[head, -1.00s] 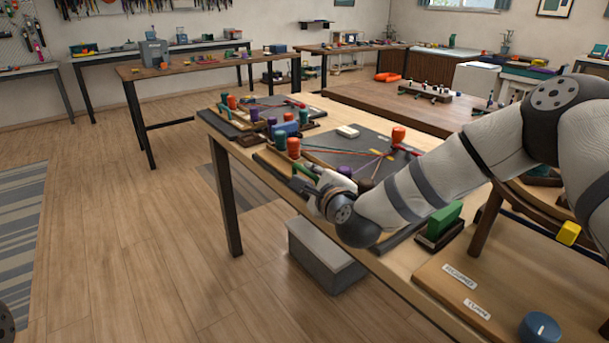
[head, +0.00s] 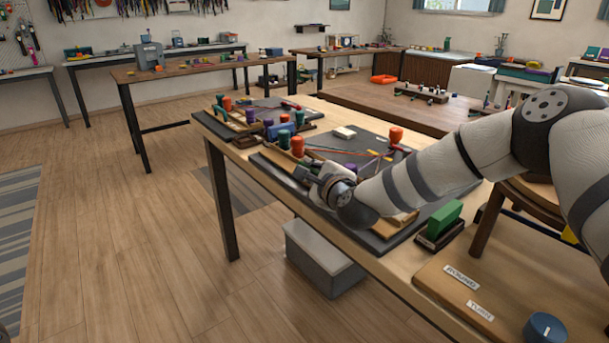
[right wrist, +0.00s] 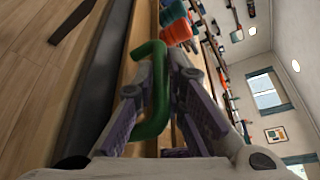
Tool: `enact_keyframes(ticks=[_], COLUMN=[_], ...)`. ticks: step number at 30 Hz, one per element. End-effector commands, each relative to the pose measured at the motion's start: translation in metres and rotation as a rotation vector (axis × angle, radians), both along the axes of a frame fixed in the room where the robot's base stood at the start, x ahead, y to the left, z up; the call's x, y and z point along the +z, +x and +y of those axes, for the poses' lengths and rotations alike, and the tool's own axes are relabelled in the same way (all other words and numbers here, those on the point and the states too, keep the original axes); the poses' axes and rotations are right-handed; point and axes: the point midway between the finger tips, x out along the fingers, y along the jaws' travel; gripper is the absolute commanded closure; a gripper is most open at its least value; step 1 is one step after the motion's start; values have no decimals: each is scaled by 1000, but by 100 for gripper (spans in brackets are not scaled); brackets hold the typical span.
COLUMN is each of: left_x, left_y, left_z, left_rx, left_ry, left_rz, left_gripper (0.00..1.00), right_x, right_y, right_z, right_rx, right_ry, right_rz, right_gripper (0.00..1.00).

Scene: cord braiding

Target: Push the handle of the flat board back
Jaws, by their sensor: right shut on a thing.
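The flat board (head: 372,139) is dark grey and lies on the wooden table, with coloured cords stretched across it. Orange and green spools stand on a wooden strip (head: 270,151) at its left end. The green handle (right wrist: 156,75) is a bent bar that shows in the right wrist view. My right gripper (right wrist: 158,82) has its fingers closed around it, one on each side. In the head view my right gripper (head: 312,181) is low at the board's near edge and hides the handle. My left gripper is out of view.
A second board with spools (head: 250,112) stands behind at the table's far left corner. A green block in a dark holder (head: 440,222) and a labelled wooden panel (head: 445,277) lie to the right, under my arm. Open floor (head: 120,240) lies left of the table.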

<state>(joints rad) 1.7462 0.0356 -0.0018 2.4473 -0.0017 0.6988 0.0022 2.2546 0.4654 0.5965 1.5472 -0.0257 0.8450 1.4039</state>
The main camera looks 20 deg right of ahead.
Motion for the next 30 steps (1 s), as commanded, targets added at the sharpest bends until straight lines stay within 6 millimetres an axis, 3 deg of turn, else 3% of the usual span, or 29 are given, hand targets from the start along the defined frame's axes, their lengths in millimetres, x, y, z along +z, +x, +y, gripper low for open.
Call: enact_keyframes(ticks=[4,14,15,23,26,30], left_x=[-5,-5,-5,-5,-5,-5], left_y=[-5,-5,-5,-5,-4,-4], left_z=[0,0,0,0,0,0], left_rx=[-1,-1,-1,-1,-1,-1], left_ry=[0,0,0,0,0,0], left_rz=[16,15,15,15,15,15], left_gripper=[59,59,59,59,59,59], right_x=[-1,1,2,1,2,10], right_y=[7,8,8,8,0,-31], right_z=[-21,-26,-26,-24,-25,-25], right_rx=[-6,-9,-9,-6,-5,-6], right_ry=[1,-1,-1,0,1,4], right_rz=[-2,-5,-5,-4,-2,-2], right_gripper=[100,100,80,80,80,80])
